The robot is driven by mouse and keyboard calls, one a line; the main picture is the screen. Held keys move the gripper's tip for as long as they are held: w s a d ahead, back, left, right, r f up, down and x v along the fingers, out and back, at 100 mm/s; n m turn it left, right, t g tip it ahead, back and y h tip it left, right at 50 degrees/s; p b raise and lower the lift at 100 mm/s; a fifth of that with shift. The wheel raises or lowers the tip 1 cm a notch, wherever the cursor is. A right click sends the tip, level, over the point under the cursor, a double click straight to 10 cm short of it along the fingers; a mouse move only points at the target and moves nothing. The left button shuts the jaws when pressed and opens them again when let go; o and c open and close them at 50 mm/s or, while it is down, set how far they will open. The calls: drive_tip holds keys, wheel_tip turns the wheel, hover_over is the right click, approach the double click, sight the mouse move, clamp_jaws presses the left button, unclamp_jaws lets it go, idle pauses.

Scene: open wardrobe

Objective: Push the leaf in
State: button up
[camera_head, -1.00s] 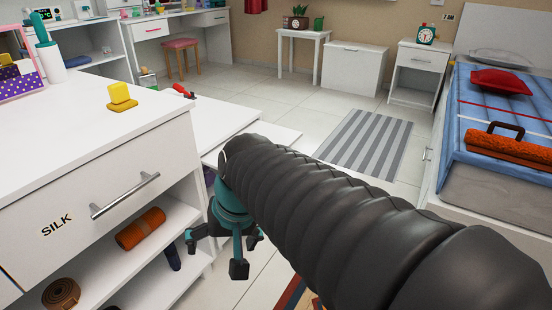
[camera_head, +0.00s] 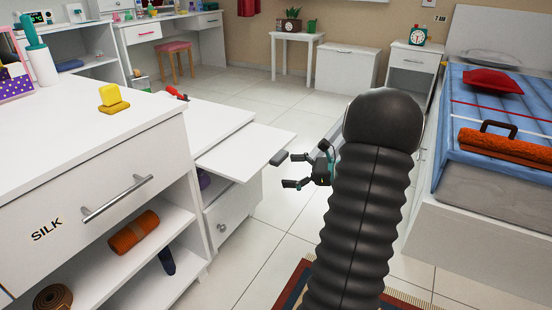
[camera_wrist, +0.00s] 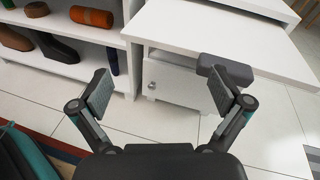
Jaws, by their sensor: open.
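The leaf (camera_head: 243,152) is a flat white board that sticks out from the white cabinet beside the wardrobe unit. A dark grey handle (camera_head: 281,157) sits at its outer end. My gripper (camera_head: 296,170) is open and empty, just right of the handle, with its fingers pointing left toward it. In the wrist view the leaf (camera_wrist: 205,35) spans the upper right, and the grey handle (camera_wrist: 228,70) shows by the right finger of my open gripper (camera_wrist: 160,92). I cannot tell whether that finger touches the handle.
A cabinet door with a knob (camera_head: 230,220) is below the leaf. A white drawer unit (camera_head: 100,185) with a bar handle and open shelves stands at the left. The bed (camera_head: 500,200) is at the right. A striped rug (camera_head: 285,290) lies below. Tiled floor is clear behind.

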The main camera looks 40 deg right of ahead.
sight(284, 159)
drive_tip(key=s+d+f+m+t+h, duration=0.1)
drive_tip(key=d+m+t, duration=0.1)
drive_tip(key=d, duration=0.3)
drive_tip(key=s+d+f+m+t+h, duration=0.1)
drive_tip(key=s+d+f+m, duration=0.1)
drive_tip(key=d, duration=0.3)
drive_tip(key=shift+m, duration=0.3)
drive_tip(key=x, duration=1.4)
drive_tip(key=shift+w+d+r+b, duration=0.15)
drive_tip(key=shift+r+b, duration=0.05)
drive_tip(key=shift+b, duration=0.2)
drive_tip(key=shift+c, duration=0.3)
